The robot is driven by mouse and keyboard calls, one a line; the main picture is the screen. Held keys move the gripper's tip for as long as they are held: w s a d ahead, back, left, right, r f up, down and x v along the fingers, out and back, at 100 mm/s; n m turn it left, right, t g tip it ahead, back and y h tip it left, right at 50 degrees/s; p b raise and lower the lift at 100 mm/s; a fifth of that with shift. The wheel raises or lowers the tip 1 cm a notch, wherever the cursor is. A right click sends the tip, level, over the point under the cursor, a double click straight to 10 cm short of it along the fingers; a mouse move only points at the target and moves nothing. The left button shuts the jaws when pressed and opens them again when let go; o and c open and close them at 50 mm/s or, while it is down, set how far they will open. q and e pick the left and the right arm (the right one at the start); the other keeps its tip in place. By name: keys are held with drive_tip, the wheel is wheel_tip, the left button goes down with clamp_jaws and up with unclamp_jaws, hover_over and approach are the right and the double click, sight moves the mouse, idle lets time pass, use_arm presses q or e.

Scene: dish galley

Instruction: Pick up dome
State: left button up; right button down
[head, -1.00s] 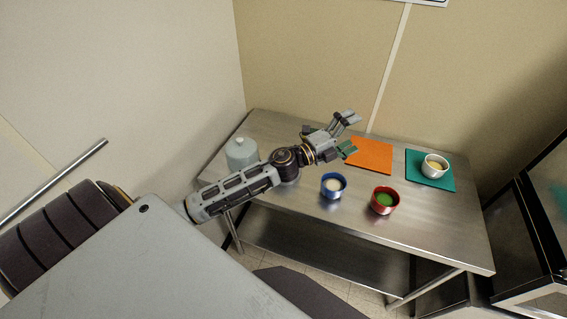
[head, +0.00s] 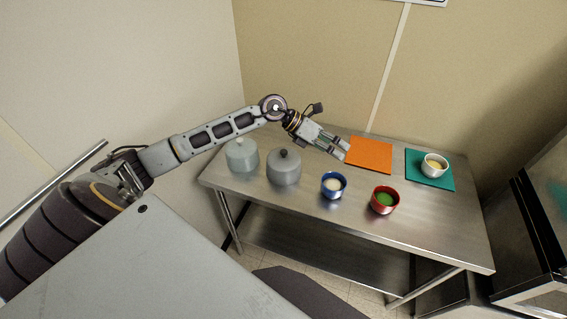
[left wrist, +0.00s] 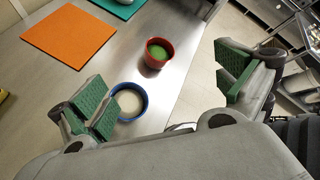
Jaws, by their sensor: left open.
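Two domes stand side by side at the left of the steel table: a pale grey-green dome with a light knob (head: 241,156) and a darker grey dome with a black knob (head: 284,169). My left gripper (head: 335,150) is above the table, right of and behind the grey dome, apart from both. Its fingers are open and empty; in the left wrist view (left wrist: 168,88) they spread above the bowls. Neither dome can be made out clearly in the left wrist view. My right gripper is not in view.
A blue bowl (head: 334,186) with pale contents and a red bowl (head: 385,200) with green contents stand on the steel table (head: 430,230). An orange mat (head: 371,155) and a teal mat (head: 418,179) bearing a white bowl (head: 434,164) lie behind. Walls border the back and left.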

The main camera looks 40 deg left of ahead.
use_arm(q)
drive_tip(key=s+a+m+g+y, duration=0.1)
drive_tip(key=a+y, duration=0.7)
drive_tip(key=a, duration=1.3)
drive_tip(key=shift+s+g+y, duration=0.4)
drive_tip(key=shift+g, duration=0.3)
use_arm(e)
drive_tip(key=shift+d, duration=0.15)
use_arm(q)
drive_tip(key=shift+d+f, duration=0.1)
drive_tip(key=shift+f, duration=0.1)
drive_tip(key=b, duration=0.3)
hover_over(284, 151)
drive_tip(key=s, duration=0.2)
drive_tip(key=f, duration=0.6)
drive_tip(key=shift+w+a+f, duration=0.15)
drive_tip(key=shift+a+f, duration=0.1)
drive_tip(key=shift+a, duration=0.1)
drive_tip(key=shift+x, duration=0.95)
drive_tip(key=shift+w, duration=0.15)
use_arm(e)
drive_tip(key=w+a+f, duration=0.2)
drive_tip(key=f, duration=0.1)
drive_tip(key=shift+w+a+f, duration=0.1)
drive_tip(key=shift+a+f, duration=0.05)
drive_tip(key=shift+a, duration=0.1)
